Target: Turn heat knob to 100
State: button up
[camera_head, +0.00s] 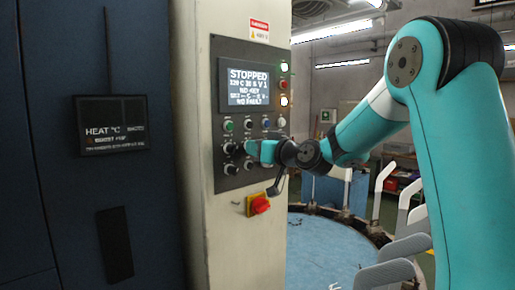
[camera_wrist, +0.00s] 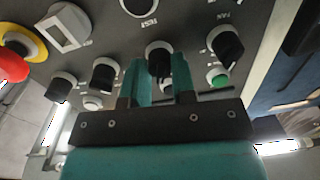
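A black knob (camera_wrist: 159,60) on the grey control panel (camera_head: 214,108) sits between the two teal fingers of my gripper (camera_wrist: 161,74) in the wrist view. The fingers lie close against both sides of it, and there is no clear gap. Its label and pointer cannot be read. In the head view my gripper (camera_head: 243,149) reaches the panel from the right, at the left knob (camera_head: 229,148) below the green button. The panel screen (camera_head: 248,86) reads "STOPPED" above smaller lines.
Other black knobs (camera_wrist: 104,74) and a green button (camera_wrist: 217,77) sit close around my fingers. Pale upright forms (camera_head: 398,222) stand around a round blue table (camera_head: 318,255) at right.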

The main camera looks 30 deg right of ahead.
jog(key=shift+f+b, duration=0.15)
jog(key=shift+b, duration=0.35)
jog(key=n+b, duration=1.5)
jog(key=b, duration=0.9)
jog(key=shift+h, duration=0.4)
jog(key=shift+n+b, duration=0.3)
jog(key=o, duration=0.9)
jog(key=shift+r, duration=0.2)
